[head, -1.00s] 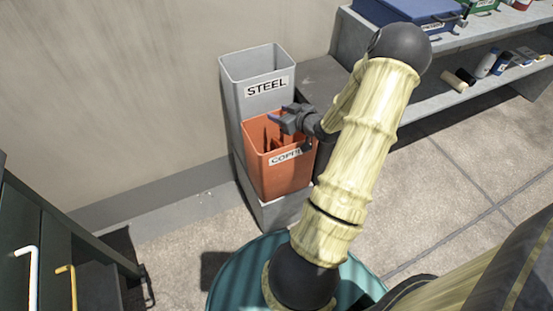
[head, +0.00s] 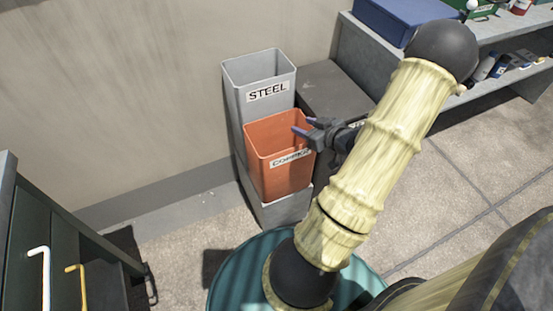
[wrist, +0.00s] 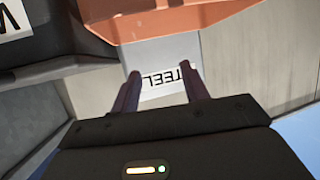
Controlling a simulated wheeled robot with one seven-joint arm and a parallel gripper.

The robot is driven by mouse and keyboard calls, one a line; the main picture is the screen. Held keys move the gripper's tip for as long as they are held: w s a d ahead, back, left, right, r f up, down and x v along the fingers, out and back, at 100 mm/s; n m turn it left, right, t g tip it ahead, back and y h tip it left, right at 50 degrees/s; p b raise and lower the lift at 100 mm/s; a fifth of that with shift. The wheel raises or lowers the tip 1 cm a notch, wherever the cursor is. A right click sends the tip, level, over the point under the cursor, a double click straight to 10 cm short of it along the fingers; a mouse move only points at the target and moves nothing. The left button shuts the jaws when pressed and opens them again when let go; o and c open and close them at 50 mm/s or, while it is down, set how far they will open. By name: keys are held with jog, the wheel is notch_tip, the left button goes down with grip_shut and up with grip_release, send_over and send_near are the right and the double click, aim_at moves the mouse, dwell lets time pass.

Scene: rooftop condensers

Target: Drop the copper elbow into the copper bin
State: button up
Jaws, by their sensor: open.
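The copper elbow is not visible in either view. The lowest part of the bin's inside is hidden by its front wall.
The grey steel bin (head: 246,108) stands behind the copper bin, against the wall. A dark grey box-like surface (head: 335,90) lies to their right. A shelf unit (head: 365,40) with a blue box (head: 385,18) is at upper right. A green cabinet (head: 45,235) stands at lower left.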

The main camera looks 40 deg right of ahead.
jog(key=p+v, duration=0.1)
jog(key=v, duration=0.5)
jog(key=shift+w, duration=0.2)
dwell(0.5)
jog(key=w+a+g, duration=0.1)
jog(key=w, duration=0.1)
jog(key=w+a+g, duration=0.2)
jog(key=w, duration=0.1)
jog(key=shift+w+a+f+n+g+h, duration=0.1)
jog(key=shift+w+a+n+g+h, duration=0.1)
jog(key=shift+w+n+g+h, duration=0.15)
jog(key=s+a+r+m+g, duration=0.15)
jog(key=a+r+g, duration=0.25)
jog(key=a, duration=0.9)
jog(key=s+a+r+g, duration=0.2)
jog(key=a+r+g, duration=0.1)
jog(key=a, duration=1.1)
notch_tip(320, 180, up, 30)
jog(key=p, duration=3)
